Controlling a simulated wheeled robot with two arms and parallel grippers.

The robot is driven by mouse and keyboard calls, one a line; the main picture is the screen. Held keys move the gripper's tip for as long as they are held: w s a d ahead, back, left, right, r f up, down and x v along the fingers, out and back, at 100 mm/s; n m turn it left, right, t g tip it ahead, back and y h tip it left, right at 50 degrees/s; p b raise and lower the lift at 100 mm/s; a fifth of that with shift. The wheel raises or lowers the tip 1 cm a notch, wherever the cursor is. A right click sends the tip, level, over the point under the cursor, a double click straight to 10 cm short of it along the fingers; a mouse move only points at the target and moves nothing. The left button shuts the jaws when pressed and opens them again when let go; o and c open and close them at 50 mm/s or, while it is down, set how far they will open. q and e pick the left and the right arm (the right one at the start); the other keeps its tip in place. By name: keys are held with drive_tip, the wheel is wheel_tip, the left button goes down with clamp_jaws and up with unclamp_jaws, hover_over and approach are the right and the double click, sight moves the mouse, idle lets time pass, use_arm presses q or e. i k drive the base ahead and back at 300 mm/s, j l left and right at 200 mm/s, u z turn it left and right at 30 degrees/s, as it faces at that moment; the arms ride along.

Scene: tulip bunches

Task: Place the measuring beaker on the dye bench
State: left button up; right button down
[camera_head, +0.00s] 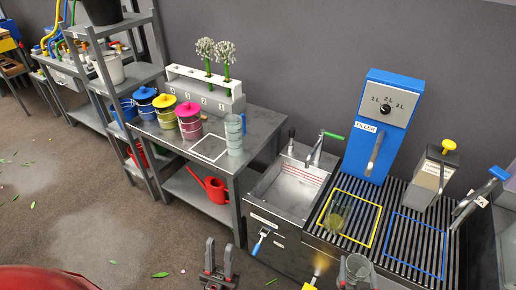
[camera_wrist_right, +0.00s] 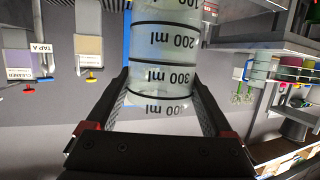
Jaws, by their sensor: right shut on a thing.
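The measuring beaker (camera_wrist_right: 166,50) is clear, with black bands and ml marks. In the right wrist view it stands between the fingers of my right gripper (camera_wrist_right: 165,100), which is shut on it. In the head view a clear round vessel (camera_head: 357,265) shows at my right gripper (camera_head: 357,272) at the bottom edge, in front of the slatted filler counter. The dye bench (camera_head: 262,128) is the grey table at centre left, with a white square outline (camera_head: 209,148) on its top. My left gripper (camera_head: 219,258) is open and empty, low in front of the bench.
On the bench stand blue, yellow and pink lidded pots (camera_head: 189,120), a white rack (camera_head: 205,90) with white flowers, and a pale banded cylinder (camera_head: 234,135) right of the outline. A sink (camera_head: 290,187) and the filler counter (camera_head: 400,195) with a yellowish glass (camera_head: 336,216) are to the right.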

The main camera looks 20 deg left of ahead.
sight(212, 147)
drive_tip(key=i+j, duration=0.1)
drive_tip(key=j, duration=0.4)
drive_tip(key=i+j, duration=0.1)
drive_tip(key=j, duration=0.9)
drive_tip(key=i+j, duration=0.15)
drive_tip(key=j, duration=0.3)
drive_tip(key=i+j, duration=0.1)
drive_tip(key=j, duration=0.4)
drive_tip(key=i+j, duration=0.35)
drive_tip(key=j, duration=0.15)
drive_tip(key=i+j, duration=0.35)
drive_tip(key=j, duration=0.15)
